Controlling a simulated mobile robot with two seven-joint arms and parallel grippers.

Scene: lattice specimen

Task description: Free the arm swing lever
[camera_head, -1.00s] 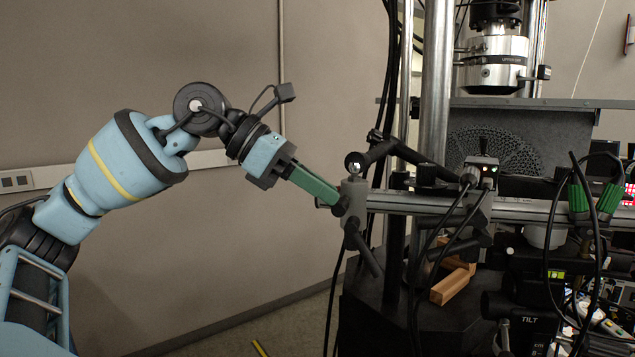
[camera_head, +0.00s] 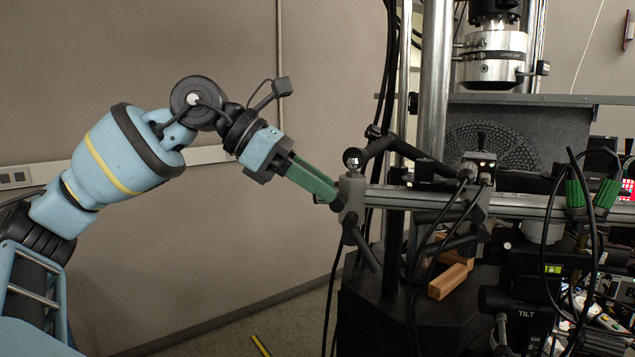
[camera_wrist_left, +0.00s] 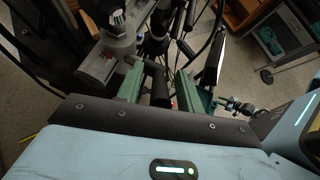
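A grey clamp (camera_head: 352,196) sits at the left end of the horizontal rail. A black lever (camera_head: 362,246) slants down from it, and a second black arm (camera_head: 378,152) runs off above it. My left gripper (camera_head: 332,197) reaches in from the upper left, with its green fingertips right beside the clamp. In the left wrist view the green fingers (camera_wrist_left: 158,88) are apart. A black handle (camera_wrist_left: 160,78) lies in the gap between them. I cannot tell whether either finger touches it, or which black part in the head view it is. My right gripper is not in view.
The rail (camera_head: 420,199) runs right to a small box with cables (camera_head: 478,166). A steel column (camera_head: 435,80) and a perforated lattice panel (camera_head: 495,145) stand behind. Black cables hang in front. Wooden blocks (camera_head: 448,280) lie below.

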